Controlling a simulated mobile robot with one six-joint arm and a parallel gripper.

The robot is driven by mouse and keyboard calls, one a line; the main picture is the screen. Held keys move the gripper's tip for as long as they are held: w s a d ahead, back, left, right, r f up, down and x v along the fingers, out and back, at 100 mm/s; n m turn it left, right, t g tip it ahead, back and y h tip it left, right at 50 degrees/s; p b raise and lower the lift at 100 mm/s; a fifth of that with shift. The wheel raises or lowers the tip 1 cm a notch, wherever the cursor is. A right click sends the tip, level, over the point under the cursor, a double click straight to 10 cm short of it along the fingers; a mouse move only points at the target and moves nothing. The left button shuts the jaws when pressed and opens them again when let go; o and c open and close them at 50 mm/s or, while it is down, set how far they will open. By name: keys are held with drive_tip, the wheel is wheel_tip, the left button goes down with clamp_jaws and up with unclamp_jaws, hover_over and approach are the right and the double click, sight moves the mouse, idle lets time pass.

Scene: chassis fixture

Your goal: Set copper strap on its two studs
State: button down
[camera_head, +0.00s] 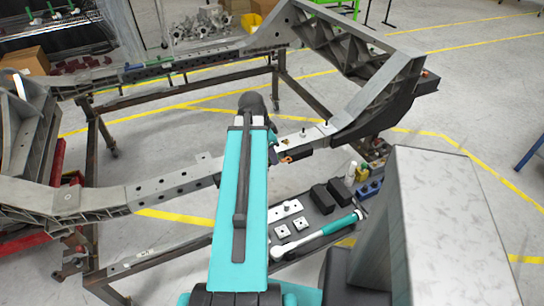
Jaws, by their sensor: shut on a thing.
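My teal arm reaches out over the near chassis rail (172,190), and its end hides most of my gripper (273,150). The gripper is shut, at the inner side of the rail. A small copper-orange piece, which looks like the end of the copper strap (287,159), shows just below and right of the gripper, beside a dark block. The rest of the strap is hidden. A small upright stud-like point (303,133) stands on the rail to the right of the gripper.
A dark tray (316,220) below the rail holds black blocks (328,197), pale plates (286,210) and a teal-handled wrench (318,236). The chassis's raised grey end (375,95) rises at the right.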

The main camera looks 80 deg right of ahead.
drive_tip(key=shift+r+p, duration=0.95)
drive_tip(key=shift+r, duration=0.5)
drive_tip(key=shift+w, duration=0.1)
drive_tip(key=w+a+r+n+t, duration=0.15)
drive_tip(key=w+a+n, duration=0.4)
drive_tip(key=w, duration=0.65)
drive_tip(key=w+a+r+n+t+h, duration=0.15)
drive_tip(key=w+a+n, duration=0.25)
drive_tip(key=w+a, duration=0.55)
drive_tip(key=w+a+r+n+y, duration=0.15)
drive_tip(key=w+a+n, duration=0.3)
drive_tip(key=w, duration=1.05)
drive_tip(key=w+a+r+n+t, duration=0.1)
drive_tip(key=w+a+n, duration=0.3)
drive_tip(key=a, duration=0.8)
drive_tip(key=w+a+r+n+y, duration=0.1)
drive_tip(key=w+a+n, duration=0.4)
drive_tip(key=a, duration=0.8)
drive_tip(key=w+a+r+n+t+y, duration=0.1)
drive_tip(key=w+a+r+n, duration=0.2)
drive_tip(key=a, duration=1)
drive_tip(key=w+n, duration=0.2)
drive_tip(key=w, duration=0.1)
drive_tip(key=shift+r+t, duration=0.2)
drive_tip(key=shift+t, duration=0.1)
